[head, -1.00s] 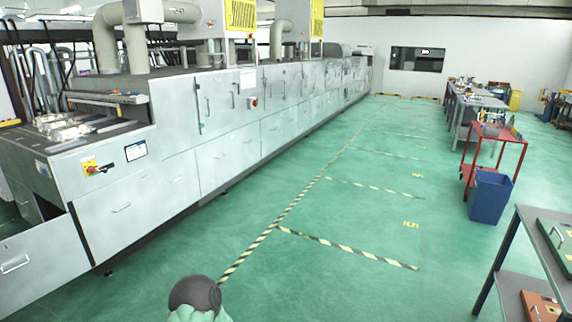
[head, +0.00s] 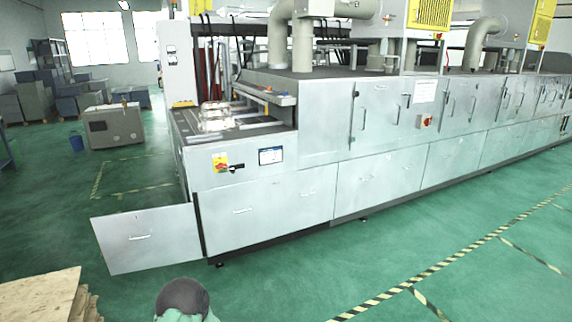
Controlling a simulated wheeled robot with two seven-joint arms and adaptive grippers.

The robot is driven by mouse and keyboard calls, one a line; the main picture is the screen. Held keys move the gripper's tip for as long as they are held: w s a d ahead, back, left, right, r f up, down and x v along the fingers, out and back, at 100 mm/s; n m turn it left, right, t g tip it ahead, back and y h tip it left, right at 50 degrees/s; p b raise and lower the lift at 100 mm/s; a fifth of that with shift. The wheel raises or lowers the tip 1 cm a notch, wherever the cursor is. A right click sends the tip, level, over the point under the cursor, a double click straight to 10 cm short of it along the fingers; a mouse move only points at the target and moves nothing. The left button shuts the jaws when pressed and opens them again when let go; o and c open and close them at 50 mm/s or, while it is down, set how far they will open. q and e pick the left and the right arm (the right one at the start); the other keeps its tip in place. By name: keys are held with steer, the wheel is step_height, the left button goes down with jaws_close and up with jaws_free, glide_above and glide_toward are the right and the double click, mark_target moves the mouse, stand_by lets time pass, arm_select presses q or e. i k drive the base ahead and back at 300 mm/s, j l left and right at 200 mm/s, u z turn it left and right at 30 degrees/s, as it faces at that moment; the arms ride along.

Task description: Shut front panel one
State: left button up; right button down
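A long grey machine (head: 270,205) runs from the left middle to the right edge in the head view. A dark gap shows along that hinged side. I cannot read a number on it. The neighbouring lower panels (head: 243,210) sit flush. Neither of my grippers is in view.
A stack of wooden boards (head: 45,295) lies at the bottom left, near the open panel. A beige cabinet (head: 113,125) stands behind on the left. Striped floor tape (head: 455,262) runs on the right.

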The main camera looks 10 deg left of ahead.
mark_target(134, 241)
steer(key=i+j+u, duration=0.1)
steer(key=i+u, duration=0.55)
steer(key=u, duration=0.2)
steer(key=i+l+u, duration=0.1)
steer(key=i+u, duration=0.35)
steer(key=i+l+u, duration=0.2)
steer(key=u, duration=0.25)
steer(key=i+l, duration=0.1)
steer(key=i, duration=0.45)
steer(key=i+j, duration=0.1)
steer(key=i, duration=0.4)
steer(key=i+z, duration=0.1)
steer(key=i, duration=0.35)
steer(key=i+j+z, duration=0.1)
steer(key=i, duration=0.4)
steer(key=i+j, duration=0.25)
steer(key=i, duration=0.2)
